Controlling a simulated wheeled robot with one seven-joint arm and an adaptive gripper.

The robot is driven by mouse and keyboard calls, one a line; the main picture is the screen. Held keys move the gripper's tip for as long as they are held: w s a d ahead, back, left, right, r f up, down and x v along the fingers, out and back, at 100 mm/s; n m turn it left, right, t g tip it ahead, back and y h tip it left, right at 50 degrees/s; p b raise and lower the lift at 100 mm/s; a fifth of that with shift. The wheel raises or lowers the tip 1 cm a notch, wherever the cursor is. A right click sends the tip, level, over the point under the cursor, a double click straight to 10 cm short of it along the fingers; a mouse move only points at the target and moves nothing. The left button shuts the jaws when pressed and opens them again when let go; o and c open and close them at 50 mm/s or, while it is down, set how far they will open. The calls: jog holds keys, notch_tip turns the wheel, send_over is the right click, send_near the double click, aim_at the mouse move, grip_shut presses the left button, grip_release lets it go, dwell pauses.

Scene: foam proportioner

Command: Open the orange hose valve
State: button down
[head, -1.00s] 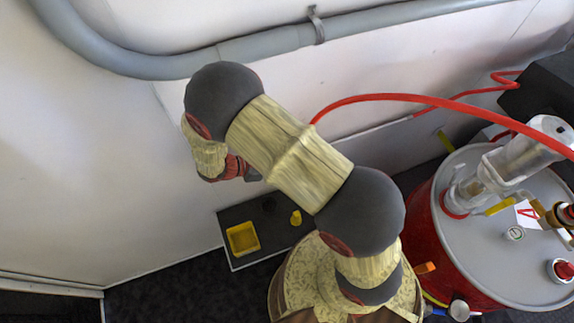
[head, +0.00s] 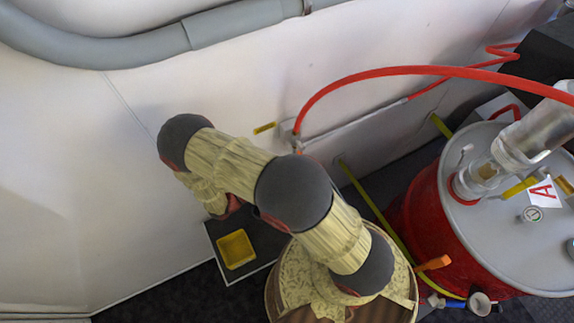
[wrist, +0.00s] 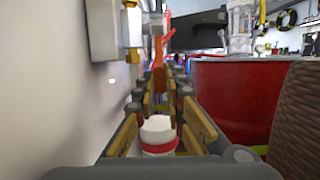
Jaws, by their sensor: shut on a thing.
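An orange lever handle (head: 432,263) shows at the lower left of the red drum (head: 424,212) in the head view. A red-orange hose (head: 390,74) arcs from a wall fitting with a yellow lever (head: 264,128). In the wrist view, my gripper (wrist: 164,78) points along the wall, fingers close together. A white piece with a red band (wrist: 158,136) sits between the fingers near the palm, and the gripper appears shut on it. My arm hides the gripper in the head view. It is well left of the orange handle.
A dark tray with a yellow bin (head: 237,249) lies on the floor below my wrist. A grey wall box (wrist: 103,28) with a brass fitting is at the wrist view's upper left. A yellow hose (head: 378,215) runs to the drum. The white wall is close on the left.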

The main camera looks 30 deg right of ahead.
jog(key=shift+d+f+h+b, duration=0.15)
jog(key=shift+d+h+b, duration=0.15)
jog(key=shift+h, duration=0.1)
jog(key=c, duration=1.8)
grip_release()
jog(key=shift+c, duration=0.2)
jog(key=v, duration=1.2)
